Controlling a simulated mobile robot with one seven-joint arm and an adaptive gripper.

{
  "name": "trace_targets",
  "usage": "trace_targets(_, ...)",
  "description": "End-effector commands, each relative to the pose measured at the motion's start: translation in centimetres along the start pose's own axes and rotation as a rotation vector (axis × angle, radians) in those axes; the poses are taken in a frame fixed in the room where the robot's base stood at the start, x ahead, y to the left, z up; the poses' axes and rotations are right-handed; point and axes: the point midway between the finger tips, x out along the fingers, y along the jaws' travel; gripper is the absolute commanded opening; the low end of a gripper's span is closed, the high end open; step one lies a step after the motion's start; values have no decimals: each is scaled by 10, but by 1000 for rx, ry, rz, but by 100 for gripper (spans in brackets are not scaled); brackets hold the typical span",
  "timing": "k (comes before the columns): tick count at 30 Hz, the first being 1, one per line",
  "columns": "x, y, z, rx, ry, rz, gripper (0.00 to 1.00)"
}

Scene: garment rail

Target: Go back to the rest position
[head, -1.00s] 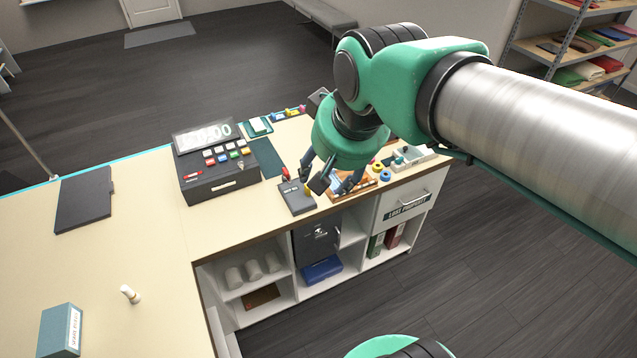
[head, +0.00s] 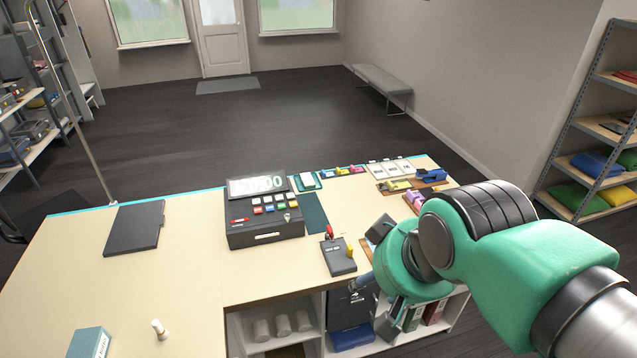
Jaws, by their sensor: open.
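My gripper (head: 374,301) is in the head view at the lower right, at the front edge of the counter. Its fingers point down and to the left and are partly hidden by my green wrist. It is open, and I see nothing between the fingers. A small dark box (head: 338,257) with a red and a yellow part stands on the counter just left of and behind my gripper, apart from it. My arm comes in from the lower right corner.
A cash register (head: 264,219) stands on the counter (head: 190,270). A dark folder (head: 134,228) lies at left. A blue box (head: 90,343) and a small white upright piece (head: 159,329) are at the front left. Shelving (head: 600,130) stands at the right.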

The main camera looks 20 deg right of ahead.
Motion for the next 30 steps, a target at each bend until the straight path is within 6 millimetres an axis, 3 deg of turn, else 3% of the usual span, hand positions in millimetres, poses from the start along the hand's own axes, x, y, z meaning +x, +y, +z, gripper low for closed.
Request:
trace_targets(21,100,0,53,0,0,0,53)
trace_targets(30,117,0,62,0,0,0,53)
